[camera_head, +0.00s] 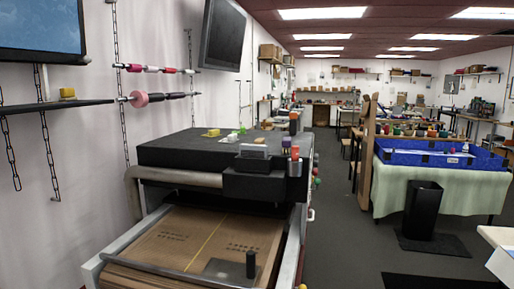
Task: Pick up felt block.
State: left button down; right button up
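I cannot tell for sure which item is the felt block. A small yellow block (211,133) lies on the dark top of the machine (165,152), near its left back part. Another small yellow block (67,93) sits on the dark wall shelf (60,106) at the left. Neither of my grippers shows in this view.
A tray of brown cardboard (185,240) extends from the machine's front. An orange-topped container (295,158) stands at its right corner. A blue-walled bin (425,163) stands on a cloth-covered table at right, with a black bin (422,209) before it. Grey floor (345,230) is open between.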

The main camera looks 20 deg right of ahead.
aim_at(259, 140)
jog(key=i+l+z, duration=0.15)
jog(key=l, duration=0.15)
jog(key=l+z, duration=0.15)
jog(key=i+l+z, duration=0.6)
jog(key=l+z, duration=0.2)
jog(key=i+l+z, duration=0.4)
jog(key=i+l+u, duration=0.1)
jog(key=i, duration=0.35)
jog(key=i+l+u, duration=0.1)
jog(key=i, duration=0.35)
jog(key=i+u, duration=0.35)
jog(key=u, duration=0.15)
jog(key=i+u, duration=0.3)
jog(key=u, duration=0.2)
jog(key=i+l+u, duration=0.3)
jog(key=u, duration=0.2)
jog(key=i+l+u, duration=0.25)
jog(key=u, duration=0.25)
